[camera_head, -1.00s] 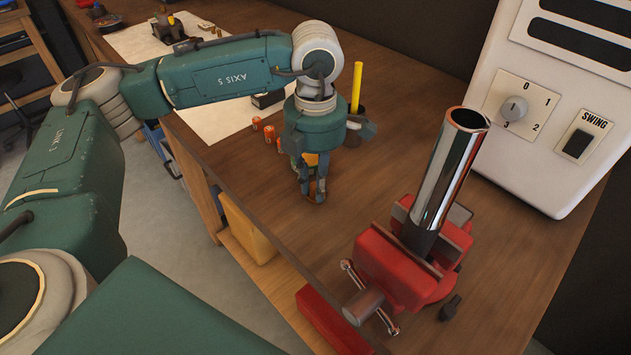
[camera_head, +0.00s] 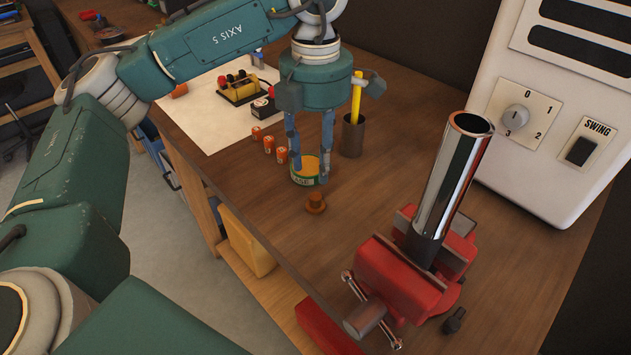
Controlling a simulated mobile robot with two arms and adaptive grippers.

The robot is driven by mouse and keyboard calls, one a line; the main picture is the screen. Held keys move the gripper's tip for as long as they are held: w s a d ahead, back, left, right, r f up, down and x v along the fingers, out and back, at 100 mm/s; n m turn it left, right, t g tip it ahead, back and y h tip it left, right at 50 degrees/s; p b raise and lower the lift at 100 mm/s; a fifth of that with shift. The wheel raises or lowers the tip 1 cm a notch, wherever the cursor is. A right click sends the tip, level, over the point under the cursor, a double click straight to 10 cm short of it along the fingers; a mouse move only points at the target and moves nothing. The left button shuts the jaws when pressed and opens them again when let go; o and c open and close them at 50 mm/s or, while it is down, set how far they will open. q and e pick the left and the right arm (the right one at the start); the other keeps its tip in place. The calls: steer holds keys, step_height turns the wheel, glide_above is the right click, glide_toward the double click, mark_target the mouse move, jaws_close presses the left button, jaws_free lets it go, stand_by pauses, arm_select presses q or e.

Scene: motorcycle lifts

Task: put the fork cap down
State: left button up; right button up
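My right gripper is not in view.
A pencil stands in a brown cup (camera_head: 353,136) right of my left gripper. Several orange dice-like blocks (camera_head: 269,144) lie left of it. A white machine with a dial (camera_head: 540,110) stands at the right.

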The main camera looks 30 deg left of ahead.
arm_select(q)
steer(key=shift+r, duration=1.55)
